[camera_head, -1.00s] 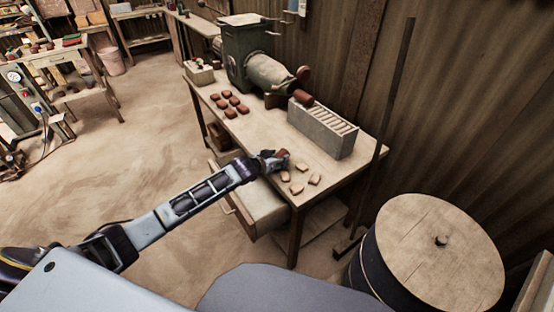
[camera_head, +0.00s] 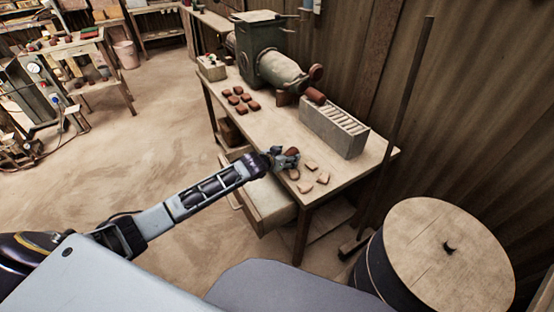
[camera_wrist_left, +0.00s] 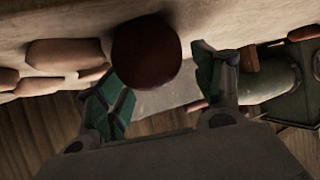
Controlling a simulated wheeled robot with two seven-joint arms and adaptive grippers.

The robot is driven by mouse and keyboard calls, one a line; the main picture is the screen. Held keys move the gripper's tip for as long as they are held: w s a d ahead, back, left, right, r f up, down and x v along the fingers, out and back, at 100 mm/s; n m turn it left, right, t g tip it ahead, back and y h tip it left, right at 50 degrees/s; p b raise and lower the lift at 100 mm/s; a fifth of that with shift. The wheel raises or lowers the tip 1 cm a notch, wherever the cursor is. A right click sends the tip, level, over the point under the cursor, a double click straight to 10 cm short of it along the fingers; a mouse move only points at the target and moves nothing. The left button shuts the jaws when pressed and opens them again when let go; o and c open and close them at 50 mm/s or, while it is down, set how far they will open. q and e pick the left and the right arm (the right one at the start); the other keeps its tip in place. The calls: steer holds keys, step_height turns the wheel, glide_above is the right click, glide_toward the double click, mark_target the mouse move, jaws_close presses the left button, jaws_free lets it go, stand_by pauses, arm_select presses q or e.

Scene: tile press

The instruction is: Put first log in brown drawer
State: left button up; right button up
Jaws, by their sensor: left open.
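A dark reddish-brown log (camera_head: 292,150) is on the front part of the workbench, partly hidden by my left gripper (camera_head: 284,158). In the left wrist view the round end of the log (camera_wrist_left: 146,50) faces the camera, near the opening between the spread green-padded fingers of my left gripper (camera_wrist_left: 162,84). The gripper is open. I cannot tell whether a finger touches the log. Another reddish log (camera_head: 315,96) is at the mouth of the extruder. A pale brown drawer (camera_head: 268,206) stands pulled out under the bench, below my left forearm. My right gripper is out of view.
Several pale tiles (camera_head: 308,177) lie right of my gripper on the workbench (camera_head: 250,116). Several red tiles (camera_head: 240,98) lie farther back. A grey slotted block (camera_head: 336,128) and the green extruder (camera_head: 275,60) stand along the wall side. A barrel (camera_head: 435,255) stands at right.

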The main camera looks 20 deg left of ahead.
arm_select(q)
steer(key=shift+v, duration=1.3)
steer(key=shift+p+v, duration=0.3)
steer(key=shift+v, duration=0.5)
steer(key=v, duration=0.7)
steer(key=shift+s+p, duration=0.3)
steer(key=shift+p, duration=0.15)
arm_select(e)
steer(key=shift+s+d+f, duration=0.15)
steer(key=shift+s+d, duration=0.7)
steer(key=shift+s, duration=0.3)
arm_select(q)
steer(key=shift+r, duration=0.1)
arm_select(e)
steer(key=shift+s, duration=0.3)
